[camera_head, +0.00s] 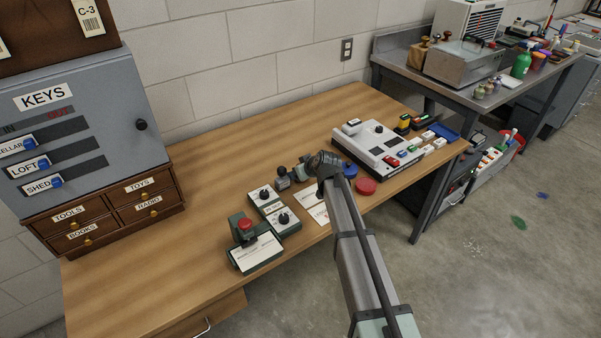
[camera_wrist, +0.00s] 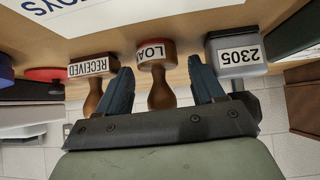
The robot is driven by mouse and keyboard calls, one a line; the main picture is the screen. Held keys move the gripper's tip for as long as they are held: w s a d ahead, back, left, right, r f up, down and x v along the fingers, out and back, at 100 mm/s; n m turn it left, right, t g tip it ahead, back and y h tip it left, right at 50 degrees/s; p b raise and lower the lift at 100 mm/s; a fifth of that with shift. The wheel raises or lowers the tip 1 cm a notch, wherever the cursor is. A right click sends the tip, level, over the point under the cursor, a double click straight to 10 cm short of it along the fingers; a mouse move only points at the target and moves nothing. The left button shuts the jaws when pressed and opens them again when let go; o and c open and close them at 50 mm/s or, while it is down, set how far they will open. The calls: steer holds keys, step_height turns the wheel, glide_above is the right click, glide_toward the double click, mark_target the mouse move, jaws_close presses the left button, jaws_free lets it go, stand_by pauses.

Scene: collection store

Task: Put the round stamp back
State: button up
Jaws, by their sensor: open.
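The wrist view is upside down. The LOAN stamp (camera_wrist: 155,53), with a curved base and turned wooden handle, is at its centre and looks like the round one. My gripper (camera_wrist: 158,68) is open, with one dark finger on each side of that handle; I cannot tell if they touch it. In the head view my gripper (camera_head: 312,174) is low over the desk, and my arm hides most of the stamps. The grey stamp (camera_head: 283,178) shows there.
A red pad (camera_head: 366,186) and a blue pad (camera_head: 350,170) lie right of my arm. Two dial boxes (camera_head: 273,207) and a red-button device (camera_head: 254,246) stand to the left. A white machine (camera_head: 378,145) stands behind. The desk's left part (camera_head: 170,270) is clear.

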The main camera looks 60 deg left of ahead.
steer(key=v, duration=1.1)
steer(key=shift+d+r, duration=0.25)
steer(key=shift+d, duration=0.05)
steer(key=shift+s, duration=0.1)
